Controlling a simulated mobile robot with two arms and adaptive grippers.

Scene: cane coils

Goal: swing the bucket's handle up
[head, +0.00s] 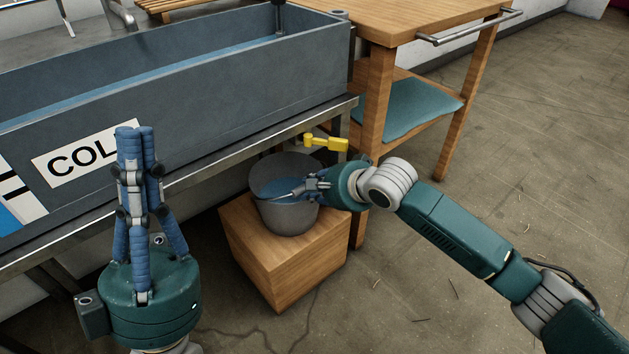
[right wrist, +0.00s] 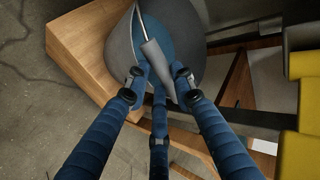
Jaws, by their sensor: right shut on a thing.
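The grey bucket (head: 287,217) stands upright on a wooden block (head: 268,262) under the trough's front edge, with blue water inside. In the right wrist view the bucket (right wrist: 118,45) shows its rim and the water. Its handle (right wrist: 154,58) has a thin metal rod and a grey grip. My right gripper (head: 308,187) reaches in from the right at the bucket's rim; in the wrist view its blue fingers (right wrist: 157,75) are shut around the handle's grip. My left gripper (head: 134,130) points up, fingers together and empty, in front of the trough, far from the bucket.
A long grey trough (head: 215,95) with a sign stands on a metal frame above and behind the bucket. A yellow tap (head: 325,143) juts out just above the bucket. A wooden table (head: 375,100) stands behind on the right. The floor at right is mostly open.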

